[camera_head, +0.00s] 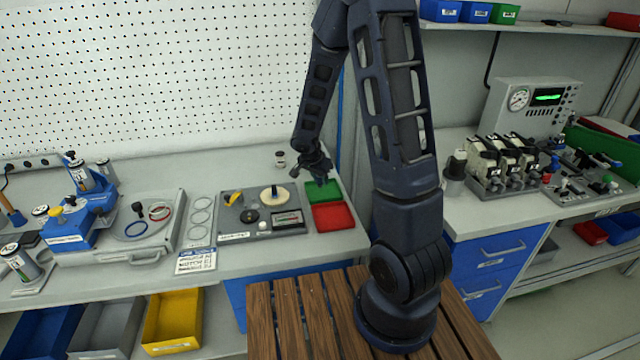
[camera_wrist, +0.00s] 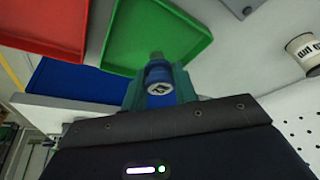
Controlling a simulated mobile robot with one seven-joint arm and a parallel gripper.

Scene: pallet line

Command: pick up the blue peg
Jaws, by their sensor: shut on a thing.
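In the wrist view my gripper (camera_wrist: 160,92) is shut on the blue peg (camera_wrist: 160,101). The peg sits between the two teal fingers, its round grey end with a dark mark facing the camera. In the head view I cannot make out the peg at the fingertips. The green tray (camera_head: 326,194) also shows beyond the fingers in the wrist view (camera_wrist: 153,28) and looks empty. Whether the peg touches anything below is not clear.
A red tray (camera_head: 333,218) lies in front of the green one. A grey fixture board (camera_head: 258,236) with several small parts is to the left. A small labelled jar (camera_head: 280,159) stands behind, near the pegboard. A slatted wooden pallet (camera_head: 320,310) is in front of the bench.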

